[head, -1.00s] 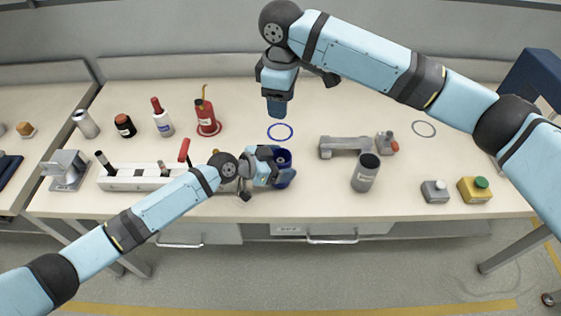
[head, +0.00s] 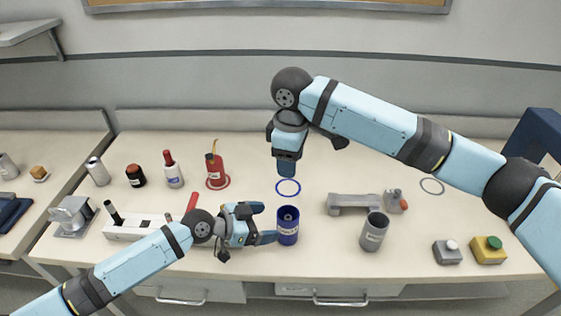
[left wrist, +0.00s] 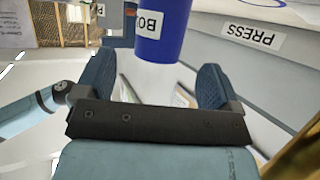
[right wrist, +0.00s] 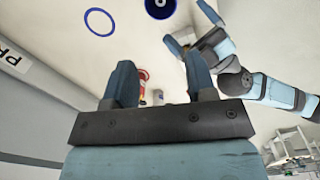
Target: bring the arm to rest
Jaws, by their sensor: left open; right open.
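My left gripper (head: 267,223) is open and empty. It lies just left of a blue cup (head: 288,238) that stands upright on the bench. In the left wrist view the cup (left wrist: 165,35), with a white label, shows beyond and between the open fingers. They look apart from it. My right gripper (head: 287,168) is pointed down above the bench near a blue ring mark (head: 288,195). In the right wrist view its fingers (right wrist: 160,85) are open with nothing between them. The ring mark (right wrist: 98,10) and cup (right wrist: 160,10) lie at the top there.
A grey cup (head: 374,235), a grey handle-like block (head: 350,200) and button boxes (head: 488,252) stand on the right. A red oil can (head: 216,168), bottles (head: 173,172) and a white lever box (head: 130,228) stand on the left. The back middle is clear.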

